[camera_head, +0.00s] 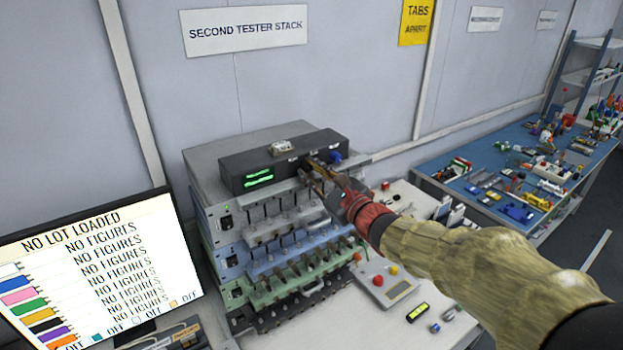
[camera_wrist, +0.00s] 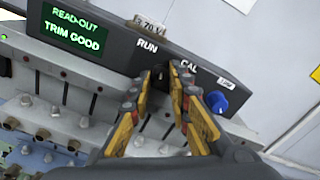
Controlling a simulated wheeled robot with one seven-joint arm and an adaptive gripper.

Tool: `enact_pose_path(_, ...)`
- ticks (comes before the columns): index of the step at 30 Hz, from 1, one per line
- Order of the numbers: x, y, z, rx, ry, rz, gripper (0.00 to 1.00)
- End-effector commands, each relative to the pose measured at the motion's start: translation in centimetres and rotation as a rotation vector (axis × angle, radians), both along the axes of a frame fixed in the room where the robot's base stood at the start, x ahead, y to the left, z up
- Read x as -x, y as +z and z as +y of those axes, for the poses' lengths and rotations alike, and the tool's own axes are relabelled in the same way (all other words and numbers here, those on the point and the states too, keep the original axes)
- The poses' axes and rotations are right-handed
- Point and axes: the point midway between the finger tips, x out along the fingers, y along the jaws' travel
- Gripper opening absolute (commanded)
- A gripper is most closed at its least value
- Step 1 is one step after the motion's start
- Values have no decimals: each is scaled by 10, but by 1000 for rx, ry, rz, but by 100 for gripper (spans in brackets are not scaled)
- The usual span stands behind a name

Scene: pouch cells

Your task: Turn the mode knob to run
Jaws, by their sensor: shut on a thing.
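The mode knob (camera_wrist: 158,82) is a small dark knob on the front of the black box on top of the tester stack. It sits between the printed words RUN, at its upper left, and CAL, at its upper right, in the wrist view. My gripper (camera_wrist: 161,77) is shut on it, with the yellow-and-dark fingers on either side. The fingers hide most of the knob, so I cannot tell where it points. In the head view my gripper (camera_head: 308,170) reaches the box front from the right.
A blue knob (camera_wrist: 217,102) is close to the right of my fingers. The green read-out (camera_wrist: 70,28) says TRIM GOOD. Rows of small toggles (camera_wrist: 58,110) lie below. A monitor (camera_head: 95,270) stands at left, and a cluttered blue bench (camera_head: 500,160) at right.

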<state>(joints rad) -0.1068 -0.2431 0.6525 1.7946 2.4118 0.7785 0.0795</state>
Motion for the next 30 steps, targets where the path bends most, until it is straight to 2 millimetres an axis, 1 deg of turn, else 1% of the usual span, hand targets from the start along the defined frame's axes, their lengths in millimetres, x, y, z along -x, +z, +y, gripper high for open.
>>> enact_pose_path(7,0,0,0,0,0,1,0)
enact_pose_path(8,0,0,0,0,0,1,20)
enact_pose_path(17,0,0,0,0,0,1,37)
enact_pose_path(30,0,-1,0,0,0,3,38)
